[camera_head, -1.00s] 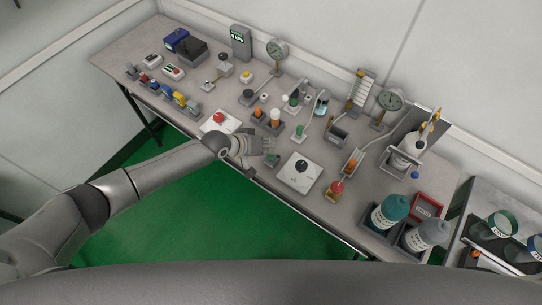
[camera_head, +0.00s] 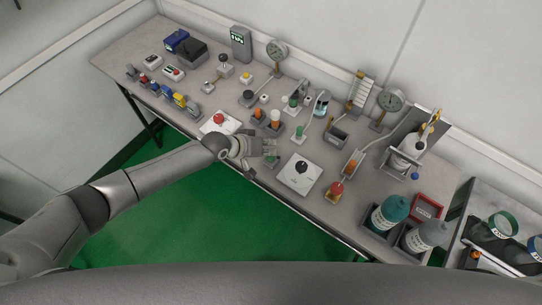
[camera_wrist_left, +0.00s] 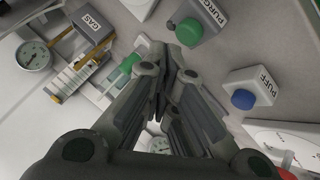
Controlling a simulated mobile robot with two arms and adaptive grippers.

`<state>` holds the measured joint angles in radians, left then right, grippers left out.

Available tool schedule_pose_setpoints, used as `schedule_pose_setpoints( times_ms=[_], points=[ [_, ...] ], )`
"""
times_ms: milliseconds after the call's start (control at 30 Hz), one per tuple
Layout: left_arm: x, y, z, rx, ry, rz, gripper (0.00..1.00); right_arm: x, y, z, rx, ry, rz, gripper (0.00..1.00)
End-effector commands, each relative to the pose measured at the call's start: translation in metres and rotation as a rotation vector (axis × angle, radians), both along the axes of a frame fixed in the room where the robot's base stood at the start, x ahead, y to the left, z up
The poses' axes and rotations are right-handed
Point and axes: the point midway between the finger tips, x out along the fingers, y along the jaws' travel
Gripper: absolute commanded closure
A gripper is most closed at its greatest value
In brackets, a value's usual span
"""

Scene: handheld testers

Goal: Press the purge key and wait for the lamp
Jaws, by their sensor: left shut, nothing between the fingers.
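The purge key is a green round button (camera_wrist_left: 189,31) on a pale box marked PURGE in the left wrist view, up and right of the fingertips. My left gripper (camera_wrist_left: 172,62) is shut and empty, apart from the button in that picture. In the head view my left gripper (camera_head: 271,147) is over the front part of the bench, between the red-button plate and the black-knob plate. A small green-topped box (camera_head: 270,159) shows partly beside its fingers; its label cannot be read there. I cannot tell which thing is the lamp. My right gripper is not in view.
A box marked PUFF with a blue button (camera_wrist_left: 243,99) sits near the purge key. A red button plate (camera_head: 219,121) is left of my gripper, a black-knob plate (camera_head: 300,172) right. Orange-topped posts (camera_head: 275,116) stand behind. Bottles (camera_head: 391,211) stand at the right end.

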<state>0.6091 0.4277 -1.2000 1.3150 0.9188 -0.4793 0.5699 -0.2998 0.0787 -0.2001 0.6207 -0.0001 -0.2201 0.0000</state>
Motion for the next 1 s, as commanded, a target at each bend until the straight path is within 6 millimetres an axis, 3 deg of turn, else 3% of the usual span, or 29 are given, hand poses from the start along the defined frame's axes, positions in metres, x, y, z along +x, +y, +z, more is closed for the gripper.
schedule_pose_setpoints(
  times_ms=[1000],
  points=[
    [0.000,0.000,-0.012,0.000,0.001,0.001,1.00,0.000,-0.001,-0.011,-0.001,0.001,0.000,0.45]
  ],
)
